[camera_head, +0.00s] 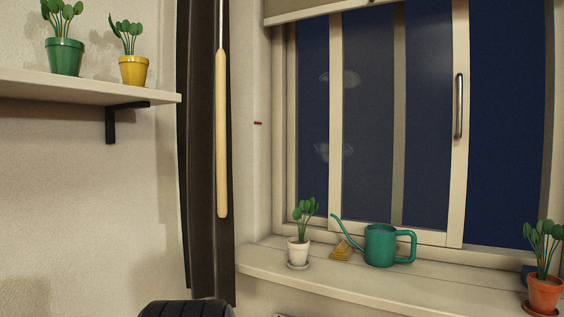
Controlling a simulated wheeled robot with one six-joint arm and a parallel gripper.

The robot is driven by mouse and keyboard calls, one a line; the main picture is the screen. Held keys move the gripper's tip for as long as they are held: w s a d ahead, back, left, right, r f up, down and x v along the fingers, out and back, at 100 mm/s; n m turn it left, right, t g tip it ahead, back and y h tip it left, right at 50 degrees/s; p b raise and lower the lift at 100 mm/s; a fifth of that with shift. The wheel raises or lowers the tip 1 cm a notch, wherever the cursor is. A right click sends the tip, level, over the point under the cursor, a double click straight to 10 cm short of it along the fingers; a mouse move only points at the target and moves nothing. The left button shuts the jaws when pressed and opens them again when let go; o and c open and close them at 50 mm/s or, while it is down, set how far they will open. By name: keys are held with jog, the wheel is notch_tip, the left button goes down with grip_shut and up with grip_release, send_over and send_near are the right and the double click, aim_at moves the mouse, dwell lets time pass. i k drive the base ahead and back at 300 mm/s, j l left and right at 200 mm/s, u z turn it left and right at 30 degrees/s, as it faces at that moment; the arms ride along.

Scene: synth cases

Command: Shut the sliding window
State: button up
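The sliding window sash (336,120) is a cream frame with glass, standing partway along the window opening. A vertical metal handle (459,106) is on its right stile. To the right of this stile is a wide dark blue stretch (508,120) that looks like the open gap, reaching to the right jamb (553,150). A fixed upright (398,120) shows behind the sash glass. My gripper is not in view.
The sill (330,284) holds a white-potted plant (298,252), a yellow object (341,250), a green watering can (381,245) and an orange-potted plant (543,293). Left are a dark curtain (196,150), a wooden rod (222,135) and a shelf (85,88) with two potted plants.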

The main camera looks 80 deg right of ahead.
aim_at(400, 72)
jog(key=z, duration=3.3)
